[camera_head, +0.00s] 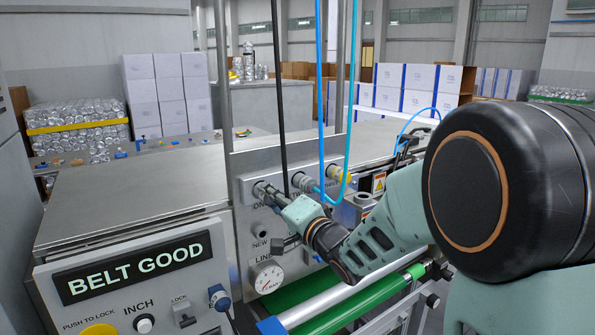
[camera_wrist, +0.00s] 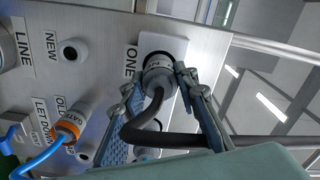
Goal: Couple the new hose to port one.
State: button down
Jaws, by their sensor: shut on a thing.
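The new hose (camera_wrist: 190,140) is black with a pale grey end fitting (camera_wrist: 158,72). In the wrist view the fitting sits against port one (camera_wrist: 158,44), beside the label ONE. I cannot tell whether it is fully seated. My gripper (camera_wrist: 160,85) is shut on the fitting, one finger on each side. In the head view my gripper (camera_head: 277,198) is at the panel's port one, and the black hose (camera_head: 279,90) rises above it. The holder marked NEW (camera_wrist: 72,52) is empty. The fingers hide part of the port in the head view.
Blue hoses (camera_head: 320,80) hang close right of the black hose at the neighbouring ports. An orange-ringed fitting (camera_wrist: 70,128) with a blue hose is near the label OLD. A pressure gauge (camera_head: 267,277) is below. A sign (camera_head: 133,267) reads BELT GOOD.

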jog(key=m, duration=0.5)
jog(key=shift+r, duration=0.4)
jog(key=c, duration=1.8)
grip_release()
jog(key=shift+w+a, duration=0.1)
jog(key=o, duration=0.4)
jog(key=shift+f, duration=0.2)
jog(key=shift+c, duration=0.2)
jog(key=shift+f, duration=0.15)
jog(key=shift+s+d, duration=0.2)
jog(key=shift+d, duration=0.05)
jog(key=v, duration=0.8)
jog(key=shift+s, duration=0.2)
jog(key=shift+d, duration=0.15)
